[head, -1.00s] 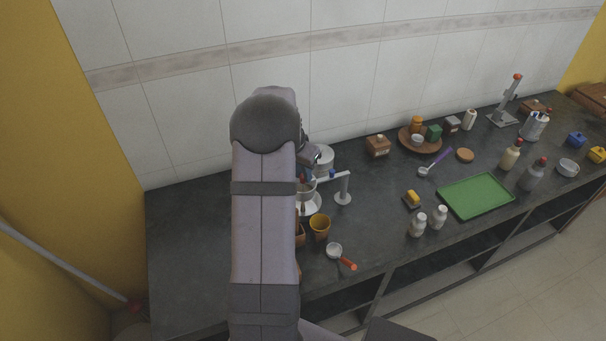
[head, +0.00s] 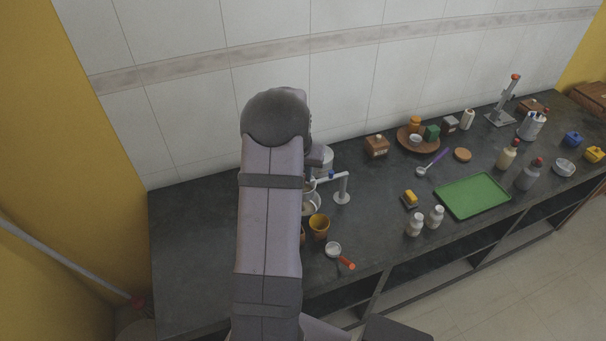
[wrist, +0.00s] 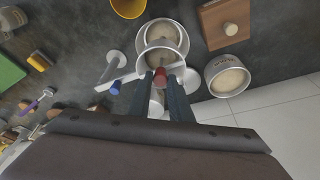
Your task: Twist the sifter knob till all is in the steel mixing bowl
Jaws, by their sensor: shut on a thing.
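The sifter (wrist: 160,61) is a white round cup with beige powder in it, held on a white stand (wrist: 114,60). The stand also shows in the head view (head: 342,190). The steel mixing bowl (wrist: 164,33) lies below the sifter, partly hidden by it, with beige content showing inside. In the head view, only part of the bowl (head: 312,205) shows beside my arm. My gripper (wrist: 161,82) is shut on the red sifter knob (wrist: 160,74) at the sifter's near side. In the head view my arm hides the gripper.
A white canister (wrist: 227,77) of pale powder stands near the wall. A wooden box with a light knob (wrist: 226,28) and a yellow cup (wrist: 128,6) are close by. A blue knob (wrist: 115,88) sits on the stand. A green tray (head: 473,196) lies farther right.

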